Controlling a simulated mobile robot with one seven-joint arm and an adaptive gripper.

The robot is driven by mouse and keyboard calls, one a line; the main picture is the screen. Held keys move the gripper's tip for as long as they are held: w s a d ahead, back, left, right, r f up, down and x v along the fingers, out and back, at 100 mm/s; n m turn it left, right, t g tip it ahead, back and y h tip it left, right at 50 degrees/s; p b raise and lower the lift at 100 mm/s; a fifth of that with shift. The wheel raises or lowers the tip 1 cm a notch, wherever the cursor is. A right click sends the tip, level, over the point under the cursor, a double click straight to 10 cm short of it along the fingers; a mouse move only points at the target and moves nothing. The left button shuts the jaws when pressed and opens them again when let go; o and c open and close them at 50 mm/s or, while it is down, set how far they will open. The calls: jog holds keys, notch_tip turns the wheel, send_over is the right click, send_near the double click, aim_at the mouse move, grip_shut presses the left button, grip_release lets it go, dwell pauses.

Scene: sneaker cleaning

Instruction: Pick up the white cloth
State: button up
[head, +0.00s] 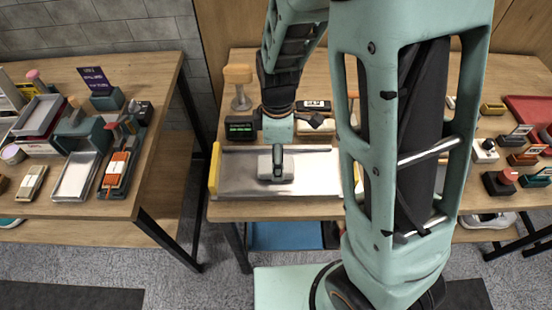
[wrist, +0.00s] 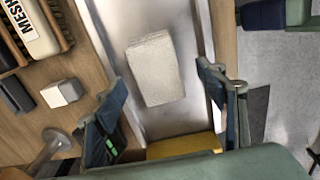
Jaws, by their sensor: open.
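The white cloth (wrist: 155,70) is a folded, textured rectangular pad lying flat on a shiny metal tray (wrist: 190,118) in the wrist view. In the head view the cloth (head: 265,170) lies on the tray (head: 315,170), partly covered by my gripper (head: 278,158). In the wrist view my gripper (wrist: 161,78) is open. Its two dark fingers are spread on either side of the cloth, with nothing held between them. The remaining height above the cloth is hard to judge.
The tray has a yellow end (head: 215,168). Behind it stand a small display with green digits (head: 240,127) and a wooden-headed stand (head: 239,85). A brush marked MESH (wrist: 35,28) and a small white block (wrist: 61,92) lie beside the tray. A cluttered table (head: 160,90) stands left.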

jog(key=shift+w+a+f, duration=0.1)
jog(key=shift+w+f, duration=0.05)
jog(key=shift+f, duration=0.85)
jog(key=shift+w+f, duration=0.1)
jog(key=shift+f, duration=0.9)
jog(key=shift+c, duration=0.6)
jog(key=c, duration=1.1)
jog(key=shift+r, duration=0.15)
